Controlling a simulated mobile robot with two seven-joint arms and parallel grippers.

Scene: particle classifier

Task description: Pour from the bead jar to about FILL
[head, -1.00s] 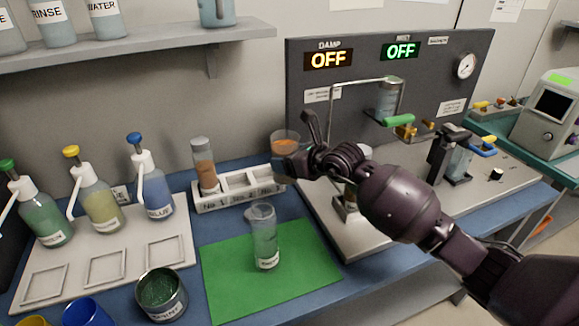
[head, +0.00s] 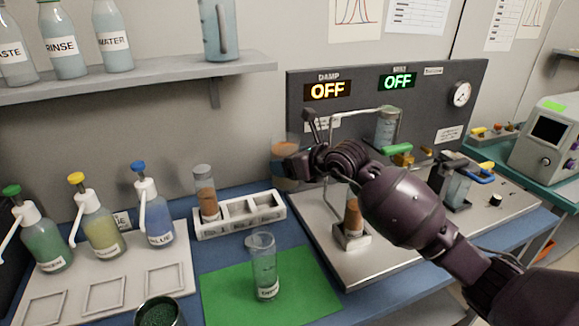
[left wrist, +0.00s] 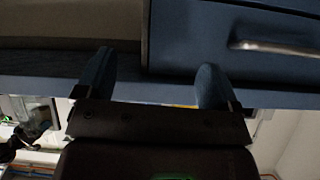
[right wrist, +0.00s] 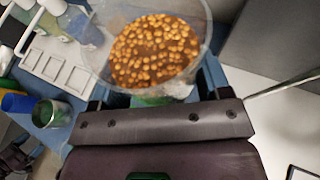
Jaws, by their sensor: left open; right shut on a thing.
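My right gripper (head: 305,165) is shut on the bead jar (head: 284,150), a clear wide cup holding orange-tan beads. In the right wrist view the jar (right wrist: 158,50) sits between the fingers, with many beads inside. The jar is raised above the bench, behind the white rack. A clear, tall vessel (head: 263,268) with a small white label stands upright on the green mat (head: 225,295); its label and any mark are too small to read. My left gripper (left wrist: 158,85) is open and empty in the left wrist view, near a blue drawer front.
A white rack (head: 240,222) with an orange-filled vial (head: 206,195) stands behind the mat. Pump bottles (head: 152,215) stand on a tray at left. A dark green-filled tin (head: 158,312) is at the front. A metal apparatus with an OFF panel (head: 430,95) fills the right.

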